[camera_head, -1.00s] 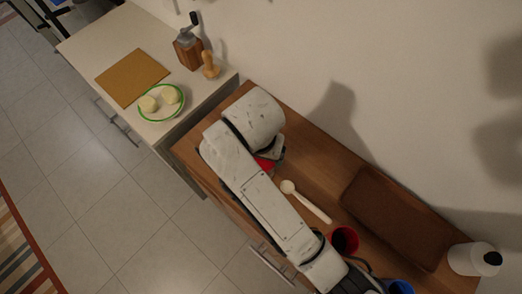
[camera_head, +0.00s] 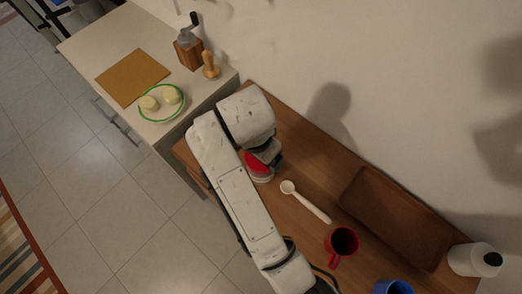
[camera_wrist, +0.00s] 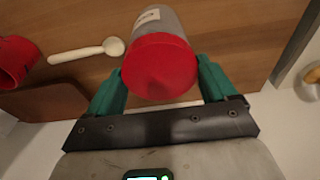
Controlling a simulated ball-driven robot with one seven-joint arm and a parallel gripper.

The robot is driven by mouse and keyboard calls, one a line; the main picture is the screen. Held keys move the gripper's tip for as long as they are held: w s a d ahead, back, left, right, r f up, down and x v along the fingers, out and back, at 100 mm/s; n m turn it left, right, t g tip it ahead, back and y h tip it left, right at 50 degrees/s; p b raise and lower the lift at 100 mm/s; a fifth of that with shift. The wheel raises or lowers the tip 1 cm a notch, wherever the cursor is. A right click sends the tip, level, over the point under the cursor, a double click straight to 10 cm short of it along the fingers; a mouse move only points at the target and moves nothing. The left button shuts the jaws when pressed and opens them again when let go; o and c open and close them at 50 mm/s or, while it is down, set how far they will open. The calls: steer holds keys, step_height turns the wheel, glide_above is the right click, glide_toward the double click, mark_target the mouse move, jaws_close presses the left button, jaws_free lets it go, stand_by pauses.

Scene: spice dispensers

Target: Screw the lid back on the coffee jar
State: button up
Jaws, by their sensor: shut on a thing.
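The coffee jar (camera_wrist: 165,19) is a grey, clear-looking jar with a pale label, seen at the top of the wrist view. The red lid (camera_wrist: 158,66) covers the jar's near end there. My gripper (camera_wrist: 159,82) has its green fingers on either side of the lid and is shut on it. Whether the lid is seated on the thread cannot be told. In the head view the red lid (camera_head: 257,163) shows below my wrist, over the wooden counter, and my arm hides much of the jar.
A white spoon (camera_head: 305,201) lies right of the jar. A red mug (camera_head: 341,243), a blue mug (camera_head: 393,287), a brown tray (camera_head: 395,217) and a white container (camera_head: 474,259) stand farther right. A pale counter at left holds a board (camera_head: 132,77), green-rimmed plate (camera_head: 163,117) and grinder (camera_head: 188,50).

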steer(key=shift+m, duration=0.9)
steer(key=shift+a, duration=0.1)
steer(key=m, duration=0.4)
steer(key=shift+a+m+g, duration=0.1)
steer(key=shift+m+g, duration=0.2)
steer(key=shift+g, duration=0.1)
steer(key=m+g, duration=0.1)
steer(key=m, duration=0.5)
steer(key=shift+f, duration=0.1)
steer(key=o, duration=0.9)
steer(key=shift+c, duration=0.2)
